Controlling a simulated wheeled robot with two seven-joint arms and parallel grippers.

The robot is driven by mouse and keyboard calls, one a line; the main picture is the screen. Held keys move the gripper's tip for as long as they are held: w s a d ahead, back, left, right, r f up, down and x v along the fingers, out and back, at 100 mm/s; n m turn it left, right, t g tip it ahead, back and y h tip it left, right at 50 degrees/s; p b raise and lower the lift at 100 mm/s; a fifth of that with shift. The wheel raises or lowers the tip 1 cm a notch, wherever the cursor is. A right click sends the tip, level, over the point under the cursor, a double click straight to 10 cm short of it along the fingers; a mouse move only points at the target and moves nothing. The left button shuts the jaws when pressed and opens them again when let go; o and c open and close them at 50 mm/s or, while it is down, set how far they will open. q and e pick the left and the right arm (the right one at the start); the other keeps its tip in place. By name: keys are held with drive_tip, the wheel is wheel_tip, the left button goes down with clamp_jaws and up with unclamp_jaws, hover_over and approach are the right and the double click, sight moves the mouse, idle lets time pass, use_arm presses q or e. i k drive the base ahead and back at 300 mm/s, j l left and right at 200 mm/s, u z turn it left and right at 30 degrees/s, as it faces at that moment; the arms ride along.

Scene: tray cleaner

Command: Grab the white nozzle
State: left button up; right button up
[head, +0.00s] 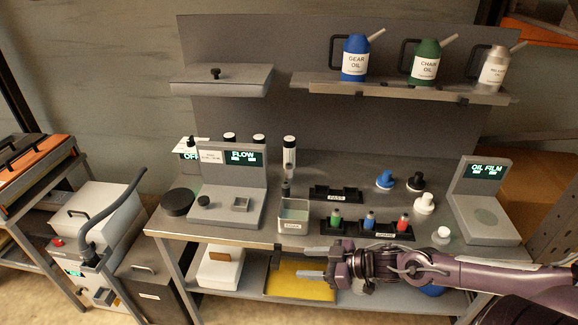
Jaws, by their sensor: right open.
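The white nozzle (424,204) stands on the workbench at the right, in front of the blue nozzle (384,180) and the black nozzle (416,182). My right gripper (318,264) is in front of the bench's front edge, pointing left, open and empty. It is to the left of and nearer than the white nozzle, apart from it. My right arm comes in from the right and passes in front of the bench. My left gripper is not in view.
A white round piece (441,235) sits near the bench's front edge. A rack of small green, blue and red bottles (368,232) stands left of the white nozzle. The oil film device (484,195) stands at the right. Oil cans (356,58) stand on the upper shelf.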

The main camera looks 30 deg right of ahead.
sight(288, 168)
drive_tip(key=i+l, duration=1.15)
